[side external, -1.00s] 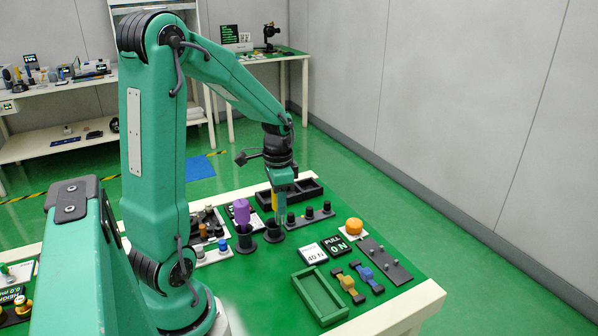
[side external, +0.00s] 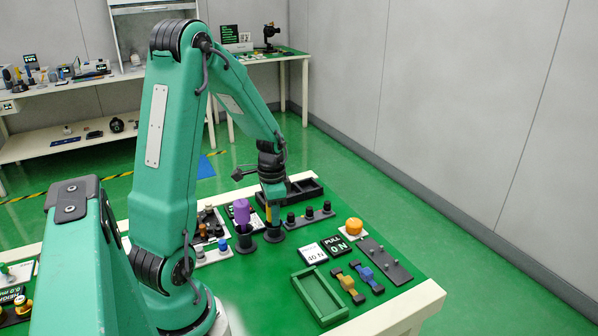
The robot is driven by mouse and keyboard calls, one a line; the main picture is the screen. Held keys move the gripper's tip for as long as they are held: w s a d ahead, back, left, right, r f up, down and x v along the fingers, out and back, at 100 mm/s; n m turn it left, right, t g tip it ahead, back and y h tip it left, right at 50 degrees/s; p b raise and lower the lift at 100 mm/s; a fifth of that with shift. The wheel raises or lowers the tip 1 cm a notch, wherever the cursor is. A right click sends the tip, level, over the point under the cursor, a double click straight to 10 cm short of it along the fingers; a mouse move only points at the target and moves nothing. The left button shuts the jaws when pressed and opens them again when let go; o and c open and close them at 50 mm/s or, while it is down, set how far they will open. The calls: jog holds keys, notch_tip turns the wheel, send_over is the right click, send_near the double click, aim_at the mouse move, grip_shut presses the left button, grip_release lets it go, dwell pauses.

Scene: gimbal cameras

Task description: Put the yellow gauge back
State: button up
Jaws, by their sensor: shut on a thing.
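The yellow gauge (side external: 268,213) shows only as a narrow strip below my gripper. My gripper (side external: 271,207) points down and is shut on it. The gauge is upright, with its lower end at the mouth of a black round cup (side external: 274,234); how deep it sits inside I cannot tell. A purple gauge (side external: 242,212) stands upright in a matching black cup (side external: 246,244) just to the left. The jaws hide most of the yellow gauge.
A row of black knobs (side external: 309,215) lies right of the cup, with a black tray (side external: 300,191) behind.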

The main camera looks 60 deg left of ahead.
jog(key=shift+f, duration=0.2)
jog(key=o, duration=1)
notch_tip(320, 180, up, 12)
jog(key=shift+r, duration=0.15)
dwell(0.4)
jog(key=shift+d, duration=0.1)
dwell(0.4)
jog(key=s+d+r+n+t, duration=0.1)
jog(key=s+d+r+t, duration=0.1)
jog(key=d, duration=0.8)
jog(key=s+d+r+n+t, duration=0.1)
jog(key=s+d+r+t, duration=0.2)
jog(key=d, duration=0.7)
jog(key=shift+s+d+r+t, duration=0.3)
jog(key=shift+s+r, duration=0.3)
jog(key=shift+r, duration=0.6)
